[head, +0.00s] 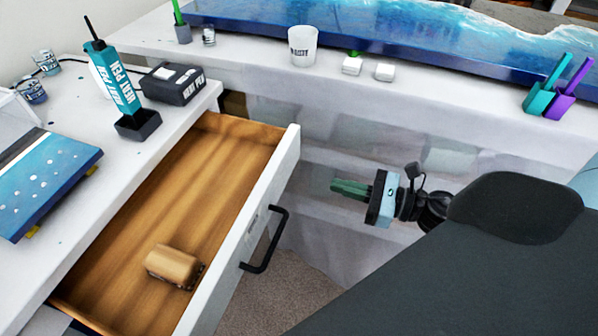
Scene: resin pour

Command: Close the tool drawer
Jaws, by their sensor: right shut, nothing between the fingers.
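The tool drawer (243,207) stands pulled out from the white bench, its wooden inside showing. A white front panel with a black bar handle (266,240) faces right. A brown block-shaped item (174,265) lies inside, toward the near end. My right gripper (350,189) is to the right of the drawer front, apart from the handle, with its green fingers pointing left. The fingers are together and hold nothing. My left gripper does not show.
On the left bench (165,139) stand a heat pen (119,85), its dark box (178,83) and a blue panel (42,185). A long table behind carries a cup (302,45), white blocks and coloured holders (538,101). Carpet (285,290) shows below the handle.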

